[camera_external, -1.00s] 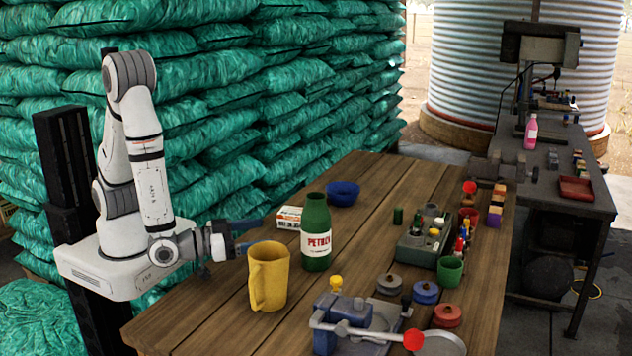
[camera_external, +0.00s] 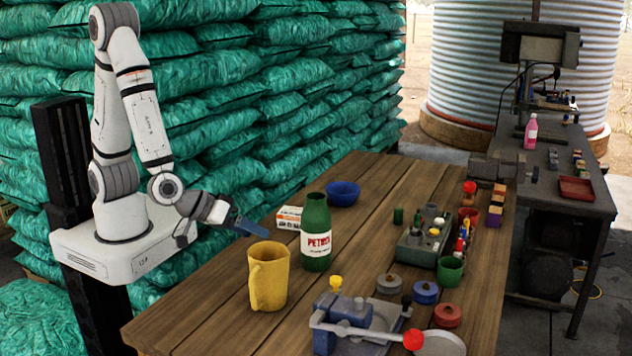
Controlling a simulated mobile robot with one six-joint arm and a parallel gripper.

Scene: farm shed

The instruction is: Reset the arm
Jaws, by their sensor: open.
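My gripper (camera_external: 252,229) is at the end of my arm, over the left edge of the wooden table. It is open and I see nothing held in it. Its blue fingers point right and slightly down, just above and behind the yellow mug (camera_external: 268,276). From this angle I cannot tell the exact gap to the mug. My arm is bent, with its elbow high at the upper left.
A green bottle (camera_external: 316,235) stands right of the mug, with a small white-and-red box (camera_external: 289,217) and a blue bowl (camera_external: 343,193) behind. A blue-grey vise (camera_external: 350,322) is at the front. Stacked green sacks (camera_external: 230,95) rise behind my arm.

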